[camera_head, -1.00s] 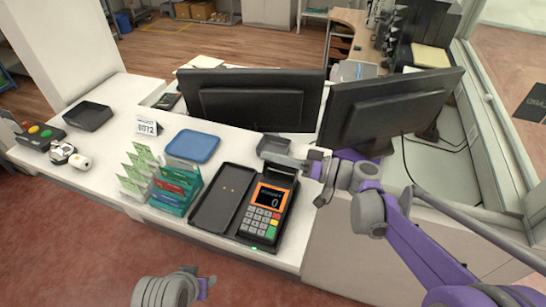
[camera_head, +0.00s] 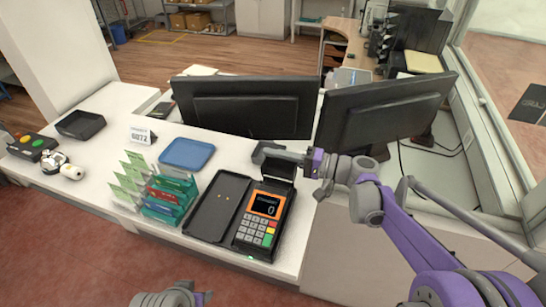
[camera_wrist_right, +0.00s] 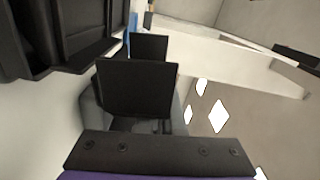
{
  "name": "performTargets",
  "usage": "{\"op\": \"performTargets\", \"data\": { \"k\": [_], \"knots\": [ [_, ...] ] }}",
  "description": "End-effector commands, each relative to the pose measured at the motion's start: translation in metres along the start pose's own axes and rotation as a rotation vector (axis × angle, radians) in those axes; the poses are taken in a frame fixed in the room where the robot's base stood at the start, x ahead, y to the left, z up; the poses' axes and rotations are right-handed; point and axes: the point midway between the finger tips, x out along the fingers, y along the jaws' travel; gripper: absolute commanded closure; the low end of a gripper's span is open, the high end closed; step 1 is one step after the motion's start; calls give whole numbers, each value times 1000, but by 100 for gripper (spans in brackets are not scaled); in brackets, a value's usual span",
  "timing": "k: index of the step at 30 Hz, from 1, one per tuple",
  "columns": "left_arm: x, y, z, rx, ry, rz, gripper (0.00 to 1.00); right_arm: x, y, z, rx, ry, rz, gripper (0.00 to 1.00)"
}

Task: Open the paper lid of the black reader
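The black reader (camera_head: 287,219) stands on the white counter, with an orange-framed screen and a keypad facing me. At its far end a dark flap, seemingly the paper lid (camera_head: 281,168), appears raised; its exact angle is unclear. My right gripper (camera_head: 266,152) is at that far end, right by the flap; I cannot tell whether they touch. In the right wrist view, dark finger pads (camera_wrist_right: 138,88) show, with a dark body at the upper left. Their gap is unclear. My left gripper (camera_head: 200,299) is at the bottom edge, mostly cut off.
A black tray (camera_head: 217,205) lies left of the reader. A card rack (camera_head: 168,200), a blue tray (camera_head: 187,154) and a number sign (camera_head: 141,136) stand farther left. Two monitors (camera_head: 250,108) (camera_head: 385,115) stand close behind. The counter's front edge is just before the reader.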

Motion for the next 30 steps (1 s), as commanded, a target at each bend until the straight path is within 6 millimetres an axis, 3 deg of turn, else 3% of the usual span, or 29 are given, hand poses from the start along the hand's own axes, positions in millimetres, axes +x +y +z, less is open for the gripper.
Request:
{"op": "performTargets", "data": {
  "k": [9,26,27,30],
  "knots": [
    [4,0,3,0,-2,0,50,0,5,-5,121,0,0,100],
    [4,0,3,0,-2,0,50,0,6,-6,145,0,0,100],
    [4,0,3,0,-2,0,50,0,6,-6,145,0,0,88],
    [4,0,3,0,-2,0,50,0,6,-6,145,0,0,70]
  ]
}}
